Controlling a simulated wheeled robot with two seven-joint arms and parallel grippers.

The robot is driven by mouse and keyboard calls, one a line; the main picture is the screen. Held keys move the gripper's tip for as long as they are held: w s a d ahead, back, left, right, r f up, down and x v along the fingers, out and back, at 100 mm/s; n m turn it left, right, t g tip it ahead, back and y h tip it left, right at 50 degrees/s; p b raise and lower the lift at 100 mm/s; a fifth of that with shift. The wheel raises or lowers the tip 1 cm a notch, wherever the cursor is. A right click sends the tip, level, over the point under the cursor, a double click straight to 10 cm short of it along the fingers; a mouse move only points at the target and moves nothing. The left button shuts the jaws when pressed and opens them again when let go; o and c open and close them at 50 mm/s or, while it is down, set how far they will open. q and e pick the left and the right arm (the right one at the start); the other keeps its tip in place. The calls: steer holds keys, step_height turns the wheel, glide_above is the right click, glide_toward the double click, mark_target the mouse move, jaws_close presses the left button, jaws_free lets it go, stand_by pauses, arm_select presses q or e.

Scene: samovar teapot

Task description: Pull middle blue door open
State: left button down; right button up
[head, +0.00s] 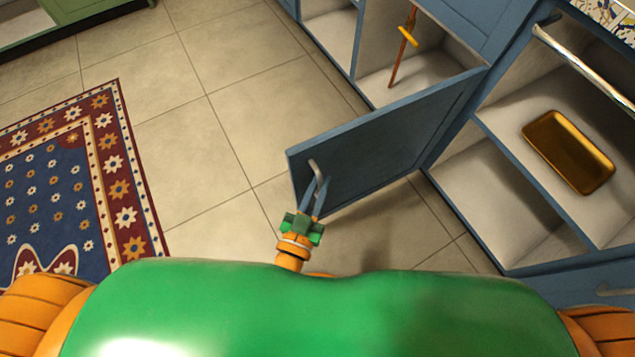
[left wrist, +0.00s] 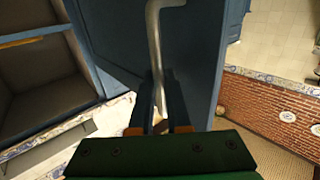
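The blue door (head: 385,143) stands swung wide open from the cabinet, hinged near its right end in the head view. Its metal handle (head: 315,174) is near the free edge. My left gripper (head: 317,187) is at that handle, one finger on each side. In the left wrist view the handle (left wrist: 153,45) runs down between the two dark fingers (left wrist: 160,98), which look closed on it; the exact contact is partly hidden. The door's face (left wrist: 195,55) fills the middle of that view. My right gripper is not in view.
The open compartment (head: 390,82) holds a thin orange-brown item (head: 404,45) with a yellow crosspiece. A gold tray (head: 568,151) lies in the open compartment at right, below a metal bar (head: 585,62). Tiled floor (head: 200,120) is clear left of the door; a patterned rug (head: 75,190) lies farther left.

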arm_select(q)
steer(key=c, duration=0.9)
jaws_free()
steer(key=shift+d, duration=0.15)
steer(key=v, duration=0.6)
steer(key=shift+s+p, duration=0.1)
steer(key=shift+p, duration=0.25)
steer(key=shift+s+a, duration=0.25)
steer(key=shift+s, duration=0.2)
